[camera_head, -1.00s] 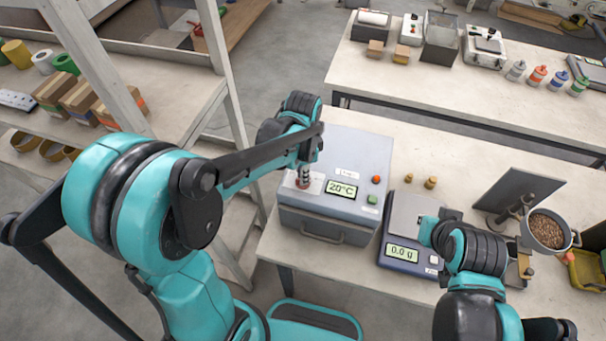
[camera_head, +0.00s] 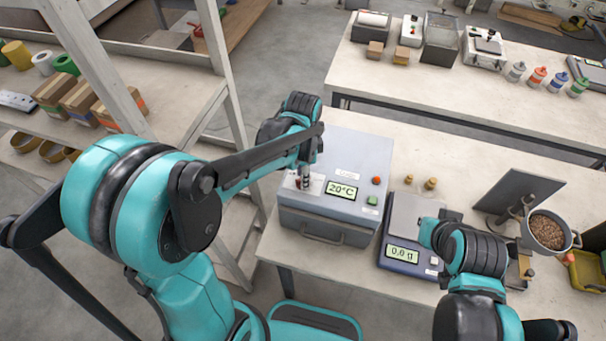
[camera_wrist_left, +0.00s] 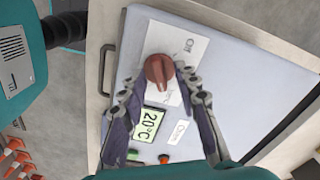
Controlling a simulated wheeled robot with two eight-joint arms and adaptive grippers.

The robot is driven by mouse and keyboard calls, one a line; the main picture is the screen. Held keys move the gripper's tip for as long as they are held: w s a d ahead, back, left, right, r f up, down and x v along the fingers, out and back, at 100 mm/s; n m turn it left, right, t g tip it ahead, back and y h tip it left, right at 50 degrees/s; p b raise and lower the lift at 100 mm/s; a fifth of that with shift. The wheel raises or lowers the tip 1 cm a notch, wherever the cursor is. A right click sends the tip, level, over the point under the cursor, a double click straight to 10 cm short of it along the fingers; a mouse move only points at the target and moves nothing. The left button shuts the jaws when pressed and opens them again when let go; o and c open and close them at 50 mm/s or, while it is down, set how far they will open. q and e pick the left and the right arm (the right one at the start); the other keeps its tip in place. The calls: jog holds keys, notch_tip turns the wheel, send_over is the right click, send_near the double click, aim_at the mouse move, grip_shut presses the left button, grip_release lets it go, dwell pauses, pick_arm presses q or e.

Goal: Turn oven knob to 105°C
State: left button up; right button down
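The oven (camera_head: 345,155) is a grey-blue box on the near bench. Its display (camera_head: 342,190) reads 20°C, and it also shows in the wrist view (camera_wrist_left: 148,124). The oven knob (camera_wrist_left: 158,70) is red-brown, on a white label plate with small, hard-to-read print. My left gripper (camera_head: 305,182) points down over the knob and mostly hides it in the head view. In the left wrist view its fingers (camera_wrist_left: 158,84) are spread, one on each side of the knob, with gaps visible. My right arm (camera_head: 480,255) is over the scale's right side; its fingers are hidden.
A scale (camera_head: 402,253) reading 0.0 g stands right of the oven. Two small brass weights (camera_head: 431,183) stand behind it. A pot of pellets (camera_head: 546,232) and a dark tilted panel (camera_head: 518,190) are farther right. A wooden shelf frame (camera_head: 228,100) rises left of the oven.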

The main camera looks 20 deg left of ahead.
pick_arm(q)
notch_tip(320, 180, up, 12)
dwell(0.6)
dwell(0.4)
jog(key=s+a+f+n+t+b, duration=0.2)
jog(key=s+f+n+b, duration=0.3)
jog(key=f, duration=0.3)
jog(key=s+a+f+n+t+b, duration=0.2)
jog(key=s+f+n+t+b, duration=0.3)
jog(key=f+n+b, duration=0.2)
jog(key=shift+s+a+f+n+b, duration=0.3)
jog(key=shift+s+a+f+b, duration=0.05)
jog(key=shift+f, duration=0.2)
